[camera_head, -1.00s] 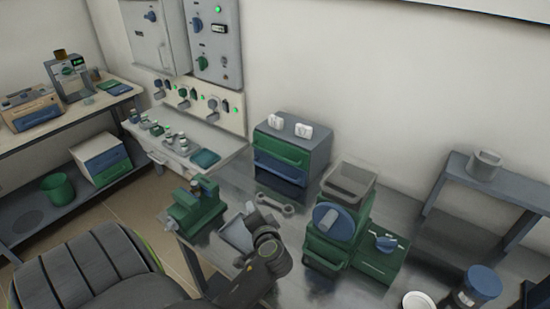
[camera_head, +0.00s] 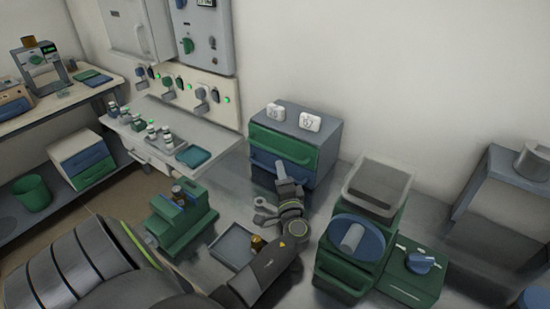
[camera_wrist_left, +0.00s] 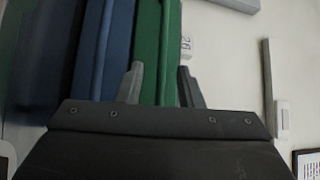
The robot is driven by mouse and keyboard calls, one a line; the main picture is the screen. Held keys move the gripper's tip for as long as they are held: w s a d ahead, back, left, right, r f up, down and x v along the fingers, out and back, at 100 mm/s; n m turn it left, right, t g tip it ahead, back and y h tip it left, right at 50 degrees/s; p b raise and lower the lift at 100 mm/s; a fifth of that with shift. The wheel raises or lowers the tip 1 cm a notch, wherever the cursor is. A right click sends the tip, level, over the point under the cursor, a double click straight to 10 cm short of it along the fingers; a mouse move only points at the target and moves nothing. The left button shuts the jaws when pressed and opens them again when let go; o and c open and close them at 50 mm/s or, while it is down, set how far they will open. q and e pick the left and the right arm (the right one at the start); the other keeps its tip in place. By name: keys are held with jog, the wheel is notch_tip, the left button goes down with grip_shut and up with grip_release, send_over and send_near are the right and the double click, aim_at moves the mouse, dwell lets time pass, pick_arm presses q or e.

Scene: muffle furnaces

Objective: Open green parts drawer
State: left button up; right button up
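The small grey cabinet (camera_head: 325,131) on the bench has a green drawer (camera_head: 294,150) on top and a blue drawer (camera_head: 308,176) below it. The green drawer looks shut. My left gripper (camera_head: 283,172) is in front of the cabinet front, just below the green drawer in the head view. In the left wrist view, the two fingers (camera_wrist_left: 162,84) are spread apart, with the green drawer front (camera_wrist_left: 152,40) between and beyond them and the blue drawer front (camera_wrist_left: 116,45) to the left. Contact with the handle cannot be told. My right gripper is out of view.
Two white labels (camera_head: 310,122) stand on the cabinet. A green machine with a blue disc (camera_head: 352,242) and grey hopper (camera_head: 378,188) stands to the right. A green vise-like device (camera_head: 181,217) and a grey tray (camera_head: 232,246) are to the left of my arm.

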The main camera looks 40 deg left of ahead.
pick_arm(q)
jog(key=p+x, duration=0.2)
jog(key=x, duration=0.5)
jog(key=shift+r, duration=0.2)
grip_shut()
